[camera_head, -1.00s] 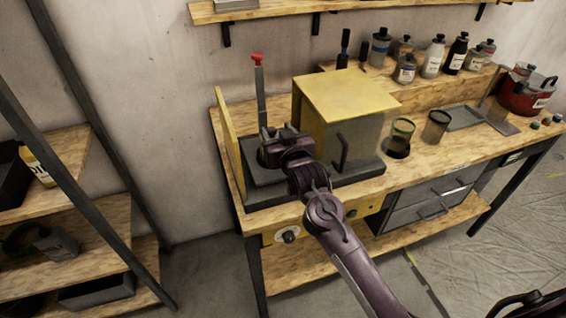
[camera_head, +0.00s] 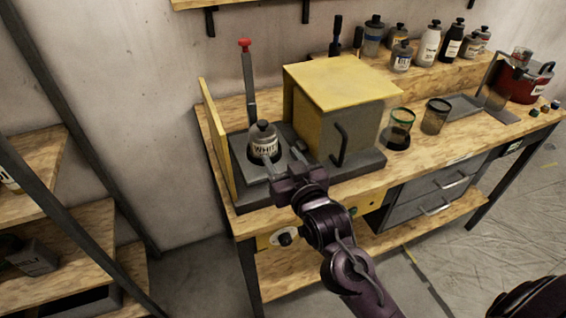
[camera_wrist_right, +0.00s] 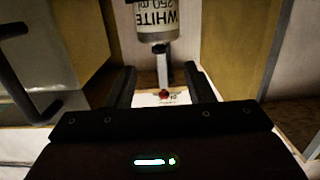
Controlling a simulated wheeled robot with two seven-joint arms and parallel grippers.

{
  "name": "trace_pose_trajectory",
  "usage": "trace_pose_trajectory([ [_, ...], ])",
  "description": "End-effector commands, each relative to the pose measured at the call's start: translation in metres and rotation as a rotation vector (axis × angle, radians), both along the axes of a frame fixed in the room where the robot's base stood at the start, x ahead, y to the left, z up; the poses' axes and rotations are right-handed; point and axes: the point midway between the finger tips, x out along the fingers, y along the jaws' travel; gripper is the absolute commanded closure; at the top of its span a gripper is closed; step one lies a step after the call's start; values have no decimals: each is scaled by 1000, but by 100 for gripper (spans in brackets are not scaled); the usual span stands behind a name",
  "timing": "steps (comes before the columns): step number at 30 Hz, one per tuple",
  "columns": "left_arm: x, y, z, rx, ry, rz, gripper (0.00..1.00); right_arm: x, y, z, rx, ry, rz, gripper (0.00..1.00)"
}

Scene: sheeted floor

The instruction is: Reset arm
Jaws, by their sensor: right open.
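My right gripper (camera_head: 283,164) is open and empty, just in front of a grey bottle labelled WHITE (camera_head: 264,140). The bottle stands upright on the dark base of the yellow machine (camera_head: 325,130), between its thin yellow side panel (camera_head: 214,128) and its yellow-topped box. In the right wrist view, the two fingers of my right gripper (camera_wrist_right: 161,82) are spread apart, and the bottle (camera_wrist_right: 157,22) is beyond their tips with a gap. My left gripper is not in view.
A red-tipped lever (camera_head: 247,75) rises behind the bottle. Several bottles line the raised back shelf, and a red pot (camera_head: 522,85) is at the far right. A shelf rack (camera_head: 70,240) stands at left.

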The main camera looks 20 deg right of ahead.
Motion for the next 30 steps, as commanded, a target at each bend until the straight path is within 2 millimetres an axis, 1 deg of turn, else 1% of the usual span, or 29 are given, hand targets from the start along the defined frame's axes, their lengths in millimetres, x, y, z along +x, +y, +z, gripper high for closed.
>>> trace_pose_trajectory([
  [3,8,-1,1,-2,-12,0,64,-1,0,-3,0,13,1,52],
  [6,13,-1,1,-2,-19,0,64,-1,0,-3,0,14,2,52],
  [16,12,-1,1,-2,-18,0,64,-1,0,-3,0,15,2,52],
  [18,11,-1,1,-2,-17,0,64,-3,0,-7,-1,34,4,52],
  [20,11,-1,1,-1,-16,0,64,-7,1,-15,-4,80,9,52],
  [23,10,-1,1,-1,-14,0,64,-25,1,-42,-14,235,26,52],
  [24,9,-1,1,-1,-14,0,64,-36,1,-56,-21,319,35,52],
  [26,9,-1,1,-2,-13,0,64,-56,0,-76,-34,447,47,52],
  [27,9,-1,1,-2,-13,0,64,-69,0,-87,-43,528,53,52],
  [30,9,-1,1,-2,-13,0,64,-100,-3,-108,-66,694,67,52],
])
